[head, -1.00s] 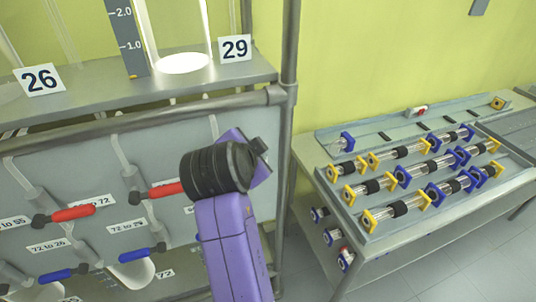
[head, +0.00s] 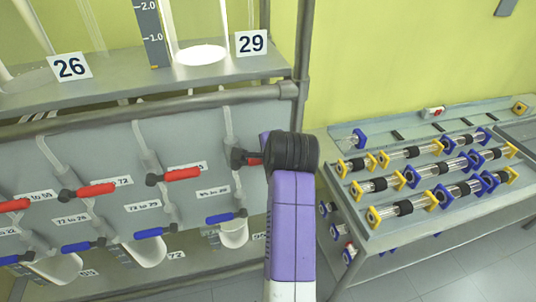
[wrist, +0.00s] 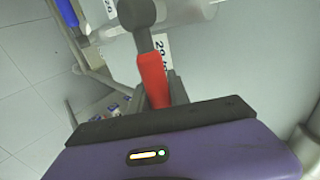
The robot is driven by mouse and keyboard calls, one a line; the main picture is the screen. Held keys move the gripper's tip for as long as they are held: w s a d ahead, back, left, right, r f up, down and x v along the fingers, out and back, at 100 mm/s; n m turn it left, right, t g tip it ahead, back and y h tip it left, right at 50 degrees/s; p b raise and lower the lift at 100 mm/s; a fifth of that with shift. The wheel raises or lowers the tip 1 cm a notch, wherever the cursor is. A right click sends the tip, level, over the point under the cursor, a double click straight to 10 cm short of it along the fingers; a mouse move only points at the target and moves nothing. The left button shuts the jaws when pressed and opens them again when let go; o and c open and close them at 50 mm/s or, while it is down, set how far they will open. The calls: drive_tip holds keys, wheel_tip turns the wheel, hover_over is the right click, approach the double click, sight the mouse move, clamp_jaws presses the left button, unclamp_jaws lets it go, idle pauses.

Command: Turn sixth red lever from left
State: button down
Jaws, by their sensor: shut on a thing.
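In the head view, a row of red levers on black knobs crosses the grey panel; three show clearly, one at the left edge (head: 14,205), one (head: 95,190) under 26 and one (head: 183,174) right of it. The rightmost red lever (head: 254,160) shows only its knob and a sliver of red beside my wrist. In the wrist view, this red lever (wrist: 153,80) runs from its dark knob down into my gripper (wrist: 165,100). My gripper is shut on it; the fingertips are mostly hidden by my wrist in the head view.
Blue levers (head: 148,232) sit in a lower row on the panel. A shelf (head: 120,95) with glass vessels and number cards 26 and 29 is above, with a metal post (head: 302,70) to its right. A bench (head: 400,235) with glass tube parts stands at right.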

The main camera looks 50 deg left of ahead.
drive_tip(key=shift+f, duration=0.15)
drive_tip(key=c, duration=1.5)
unclamp_jaws()
drive_tip(key=shift+b+v, duration=0.55)
drive_tip(key=shift+v, duration=3.4)
